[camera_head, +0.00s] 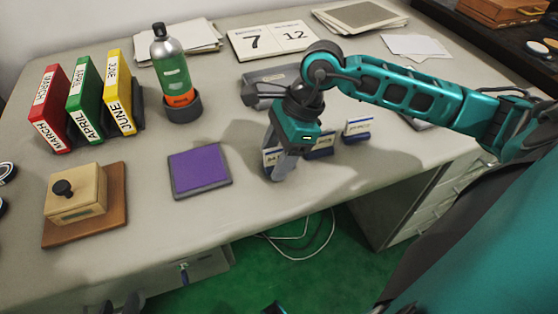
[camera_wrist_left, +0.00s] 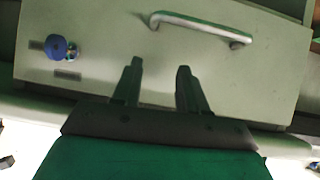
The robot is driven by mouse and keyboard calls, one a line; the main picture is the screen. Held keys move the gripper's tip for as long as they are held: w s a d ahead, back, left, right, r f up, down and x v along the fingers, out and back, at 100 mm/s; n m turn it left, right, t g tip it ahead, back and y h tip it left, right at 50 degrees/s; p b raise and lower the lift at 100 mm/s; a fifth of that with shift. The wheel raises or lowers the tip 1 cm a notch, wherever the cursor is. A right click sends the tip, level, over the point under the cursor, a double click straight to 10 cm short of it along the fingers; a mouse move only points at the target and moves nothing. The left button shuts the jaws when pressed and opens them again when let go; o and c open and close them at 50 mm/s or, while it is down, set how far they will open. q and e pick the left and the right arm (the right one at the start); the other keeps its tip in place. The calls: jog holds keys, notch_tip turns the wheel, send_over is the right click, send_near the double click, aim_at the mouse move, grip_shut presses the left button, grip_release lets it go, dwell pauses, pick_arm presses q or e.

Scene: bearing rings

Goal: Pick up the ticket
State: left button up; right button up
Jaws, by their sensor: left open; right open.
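Several small white tickets with dark print stand in blue holders near the table's front edge. The right one (camera_head: 358,126) and the middle one (camera_head: 322,142) show clearly; the left one (camera_head: 270,156) is partly hidden behind my right gripper (camera_head: 280,172). That gripper is open and points down at the left ticket; I cannot tell whether it touches. My left gripper (camera_wrist_left: 158,65) is open and empty before a pale drawer front (camera_wrist_left: 110,45) in the left wrist view. Its dark fingers show at the bottom edge of the head view.
A purple pad (camera_head: 200,168), a wooden block on a board (camera_head: 116,215), coloured binders (camera_head: 84,100) and a bottle (camera_head: 172,65) stand left of the tickets. A calendar (camera_head: 272,40) lies behind. The drawer has a metal handle (camera_wrist_left: 200,24) and a blue-headed key (camera_wrist_left: 57,47).

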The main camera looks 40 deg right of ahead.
jog(key=shift+a+f, duration=0.1)
jog(key=shift+f, duration=0.1)
grip_shut()
dwell(0.5)
